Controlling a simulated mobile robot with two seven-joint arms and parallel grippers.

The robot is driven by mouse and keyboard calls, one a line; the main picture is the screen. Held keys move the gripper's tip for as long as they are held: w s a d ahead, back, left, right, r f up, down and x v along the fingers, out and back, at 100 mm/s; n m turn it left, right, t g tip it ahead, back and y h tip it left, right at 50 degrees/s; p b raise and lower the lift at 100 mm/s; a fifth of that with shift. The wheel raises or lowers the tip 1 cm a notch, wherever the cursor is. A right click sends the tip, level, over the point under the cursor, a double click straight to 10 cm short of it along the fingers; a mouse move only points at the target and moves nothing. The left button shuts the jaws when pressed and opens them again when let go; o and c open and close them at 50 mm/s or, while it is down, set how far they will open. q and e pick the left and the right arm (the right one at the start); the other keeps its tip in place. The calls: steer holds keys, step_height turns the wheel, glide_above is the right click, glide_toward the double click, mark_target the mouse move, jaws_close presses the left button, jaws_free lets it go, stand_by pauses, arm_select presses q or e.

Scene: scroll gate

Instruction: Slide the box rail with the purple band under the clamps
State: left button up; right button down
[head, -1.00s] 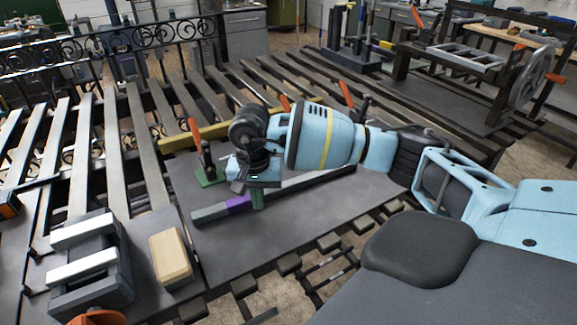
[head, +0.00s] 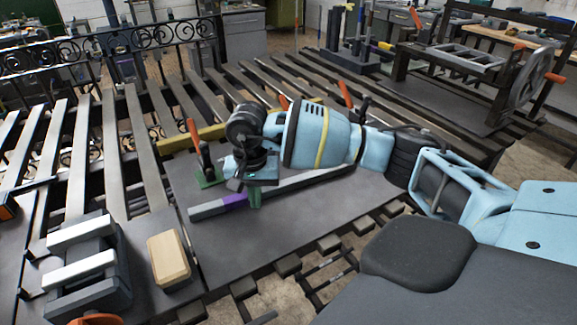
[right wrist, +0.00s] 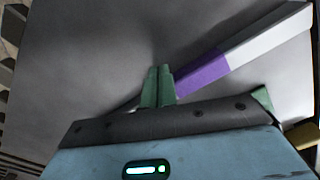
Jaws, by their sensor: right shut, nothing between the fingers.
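The box rail (head: 300,183) is a long grey bar lying on the dark plate (head: 290,225), with a purple band (head: 234,201) near its left end. It also shows in the right wrist view (right wrist: 262,43), purple band (right wrist: 203,70) included. My right gripper (head: 255,197) points down at the rail's near side, just right of the band. Its green fingers (right wrist: 157,85) are shut and empty; I cannot tell if they touch the rail. A red-handled clamp (head: 201,152) stands behind the rail's left part; another red handle (head: 345,93) shows behind my arm. My left gripper is out of view.
A yellow bar (head: 192,138) lies behind the left clamp. A wooden block (head: 169,258) and a grey block with pale bars (head: 85,265) stand at the front left. Slats and a scroll gate (head: 150,40) lie beyond. The plate's front is clear.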

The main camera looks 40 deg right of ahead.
steer(key=shift+s+a+p, duration=0.15)
steer(key=shift+s+p, duration=0.15)
steer(key=shift+s, duration=0.4)
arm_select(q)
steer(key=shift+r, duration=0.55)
arm_select(e)
steer(key=shift+s+a, duration=0.1)
steer(key=shift+s, duration=0.3)
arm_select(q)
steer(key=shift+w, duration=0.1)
arm_select(e)
steer(key=shift+r, duration=0.1)
